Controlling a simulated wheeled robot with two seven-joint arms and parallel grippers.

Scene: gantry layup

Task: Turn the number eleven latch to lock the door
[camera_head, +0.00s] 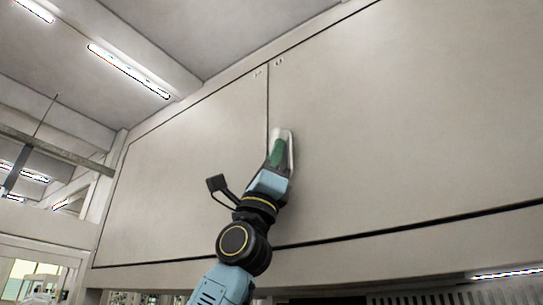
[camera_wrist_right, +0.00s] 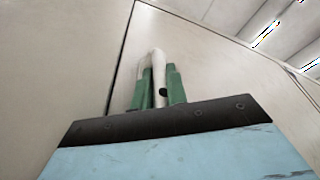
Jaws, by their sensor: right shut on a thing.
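The white latch (camera_head: 291,150) is on a large pale door panel (camera_head: 400,120), just right of the vertical seam between two panels. My right gripper (camera_head: 277,150) reaches up to it from below and its green fingers are shut on it. In the right wrist view the white latch (camera_wrist_right: 158,62) rises as a curved bar between the two green fingers (camera_wrist_right: 159,86), and its top shows above them. The fingers hide part of the latch. A small dark marking (camera_head: 278,61) is above the latch near the panel's top edge; I cannot read its number. My left gripper is not in view.
A second pale panel (camera_head: 190,150) lies left of the seam, with its own small marking (camera_head: 257,73) at the top. Dark gaps run along the panels' top and bottom edges. A ceiling with strip lights (camera_head: 128,70) is at the upper left. The panel faces around my arm look clear.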

